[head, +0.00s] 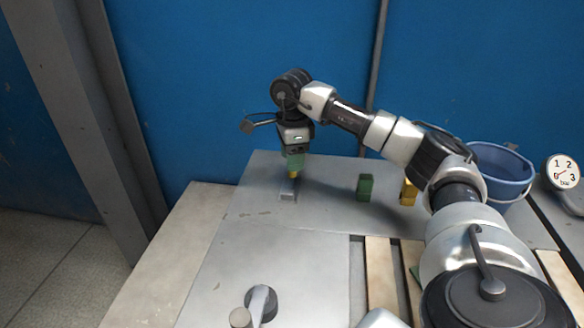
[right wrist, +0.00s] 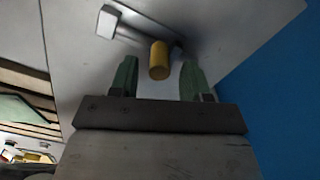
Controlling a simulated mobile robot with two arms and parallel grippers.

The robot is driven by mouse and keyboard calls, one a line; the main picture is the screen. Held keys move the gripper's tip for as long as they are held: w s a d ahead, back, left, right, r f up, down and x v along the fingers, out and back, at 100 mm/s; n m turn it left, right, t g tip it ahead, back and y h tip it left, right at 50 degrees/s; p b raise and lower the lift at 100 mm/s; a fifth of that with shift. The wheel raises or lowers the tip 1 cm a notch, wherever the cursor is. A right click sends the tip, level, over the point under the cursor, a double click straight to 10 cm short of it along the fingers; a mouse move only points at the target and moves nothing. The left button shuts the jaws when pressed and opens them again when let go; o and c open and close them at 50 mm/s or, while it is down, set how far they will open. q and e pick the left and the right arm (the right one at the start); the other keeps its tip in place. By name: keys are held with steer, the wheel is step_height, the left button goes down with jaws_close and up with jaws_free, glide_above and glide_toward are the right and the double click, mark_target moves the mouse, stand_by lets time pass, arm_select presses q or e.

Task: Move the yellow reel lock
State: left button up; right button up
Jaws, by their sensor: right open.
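A short yellow cylinder, which looks like the yellow reel lock (right wrist: 159,60), stands by a grey bar-like fitting (right wrist: 140,33) on the grey panel. In the head view only a little of its yellow (head: 293,175) shows, just under the green fingers. My right gripper (head: 293,164) points down above the panel. In the right wrist view its green fingers (right wrist: 160,78) are apart, with the yellow cylinder seen between them. I cannot tell whether the fingers reach down around it. My left gripper is not in view.
A green block (head: 365,187) and a yellow block (head: 408,193) stand right of the gripper. A blue bucket (head: 499,177) and a dial gauge (head: 563,172) are farther right. A blue wall (head: 220,90) rises behind.

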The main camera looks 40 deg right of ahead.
mark_target(292, 175)
steer(key=shift+f, duration=1.55)
jaws_close()
